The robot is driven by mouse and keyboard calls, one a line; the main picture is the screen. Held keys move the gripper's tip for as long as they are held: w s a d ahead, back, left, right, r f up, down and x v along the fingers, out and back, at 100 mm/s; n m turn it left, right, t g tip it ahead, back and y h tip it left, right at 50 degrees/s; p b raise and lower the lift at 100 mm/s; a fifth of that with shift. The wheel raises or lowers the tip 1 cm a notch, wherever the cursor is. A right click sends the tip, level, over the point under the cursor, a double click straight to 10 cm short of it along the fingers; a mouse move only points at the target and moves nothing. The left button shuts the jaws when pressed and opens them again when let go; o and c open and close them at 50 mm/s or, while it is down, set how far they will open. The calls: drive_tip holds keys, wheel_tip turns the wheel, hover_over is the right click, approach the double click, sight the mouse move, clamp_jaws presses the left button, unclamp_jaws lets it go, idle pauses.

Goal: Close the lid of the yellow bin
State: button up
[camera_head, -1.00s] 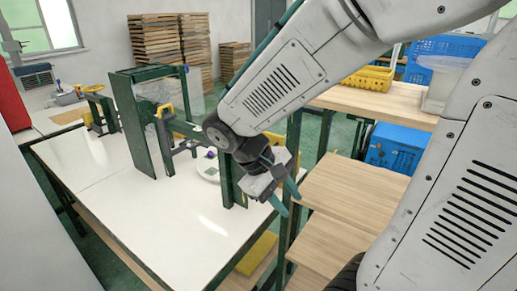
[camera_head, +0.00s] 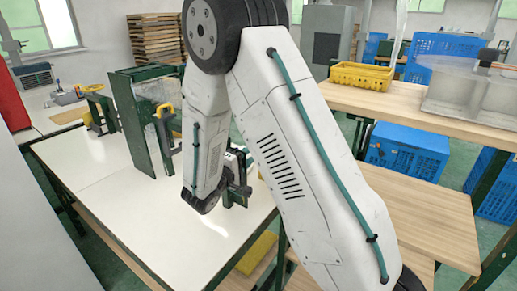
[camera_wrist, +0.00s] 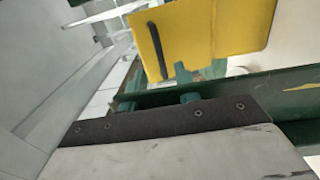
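A flat yellow panel with a dark slot (camera_wrist: 205,35) fills the upper middle of the wrist view; it looks like part of the yellow bin, but I cannot tell whether it is the lid. In the head view a yellow surface (camera_head: 256,253) shows low under the table's right edge, mostly hidden by the table and my arm. My gripper (camera_head: 238,178) is largely hidden behind my arm links, near the table's right side. Its fingers do not show clearly, and no contact with the yellow panel is visible.
A white-topped table (camera_head: 130,215) bears a green frame fixture (camera_head: 140,120). To the right stand wooden shelves (camera_head: 425,215) with a yellow crate (camera_head: 361,76) and a clear container (camera_head: 470,95) on top. Blue crates (camera_head: 408,150) sit behind.

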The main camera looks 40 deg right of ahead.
drive_tip(key=x, duration=0.6)
drive_tip(key=shift+d, duration=0.1)
clamp_jaws()
